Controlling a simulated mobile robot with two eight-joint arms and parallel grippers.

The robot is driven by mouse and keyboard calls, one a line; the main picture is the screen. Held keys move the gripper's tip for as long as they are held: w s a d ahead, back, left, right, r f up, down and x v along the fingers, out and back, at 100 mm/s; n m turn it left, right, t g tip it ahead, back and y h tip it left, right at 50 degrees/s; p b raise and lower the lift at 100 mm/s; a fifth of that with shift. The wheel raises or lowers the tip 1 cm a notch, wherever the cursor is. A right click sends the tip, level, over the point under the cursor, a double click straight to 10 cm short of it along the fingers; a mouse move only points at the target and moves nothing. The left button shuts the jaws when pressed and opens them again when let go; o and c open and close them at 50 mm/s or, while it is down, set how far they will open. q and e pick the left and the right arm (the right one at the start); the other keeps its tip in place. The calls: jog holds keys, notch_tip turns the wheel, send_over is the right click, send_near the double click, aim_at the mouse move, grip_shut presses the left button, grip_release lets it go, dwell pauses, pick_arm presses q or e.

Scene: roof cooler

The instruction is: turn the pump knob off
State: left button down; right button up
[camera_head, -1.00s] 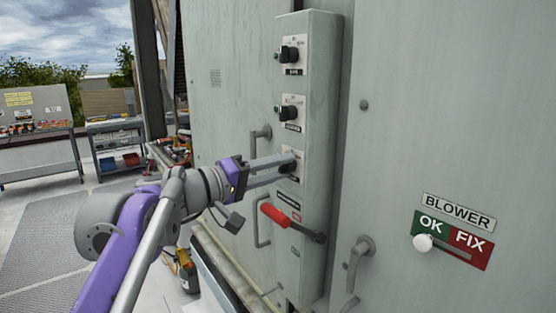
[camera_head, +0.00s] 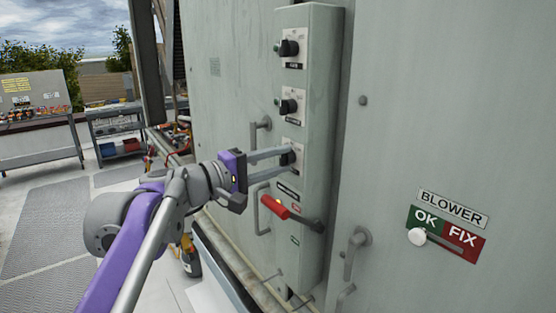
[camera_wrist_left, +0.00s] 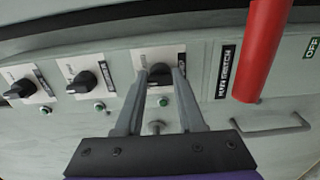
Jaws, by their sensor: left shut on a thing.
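A tall grey-green control box (camera_head: 318,120) carries three black knobs on white plates in a column. My left gripper (camera_head: 288,157) is at the lowest knob (camera_head: 287,161), fingers reaching it from the left. In the left wrist view the gripper (camera_wrist_left: 160,76) is shut with one finger on each side of that knob (camera_wrist_left: 159,69). The fingers partly cover it and its plate, and its label is too small to read. The middle knob (camera_head: 287,107) and the top knob (camera_head: 288,48) are free. My right gripper is not in view.
A red-handled lever (camera_head: 275,207) sits just below the held knob; its red handle (camera_wrist_left: 262,50) also shows close by in the wrist view. A door handle (camera_head: 355,255) and a BLOWER slider (camera_head: 417,237) are to the right. A workbench (camera_head: 40,140) stands far left.

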pick_arm(q)
jog(key=c, duration=0.5)
grip_release()
jog(key=shift+a, duration=0.1)
jog(key=b+v, duration=0.1)
jog(key=v, duration=0.9)
jog(key=shift+s+a, duration=0.2)
jog(key=shift+a, duration=0.05)
jog(key=s+a+f+m+g+y, duration=0.1)
jog(key=s+f+m+g+y, duration=0.35)
jog(key=f, duration=1.25)
jog(key=s+f+g+y, duration=0.1)
jog(key=s+f+y, duration=0.4)
jog(key=s+f, duration=0.8)
jog(key=s+a+f+m+y, duration=0.1)
jog(key=a+f, duration=0.1)
jog(key=f, duration=0.3)
jog(key=s+a+f+y, duration=0.2)
jog(key=a+f, duration=0.1)
jog(key=f, duration=0.2)
jog(key=s+a+f+m+y, duration=0.1)
jog(key=a+f+y, duration=0.1)
jog(key=f, duration=0.3)
jog(key=shift+s+a+m+t, duration=0.25)
jog(key=shift+s+a+m, duration=0.1)
jog(key=shift+a, duration=0.05)
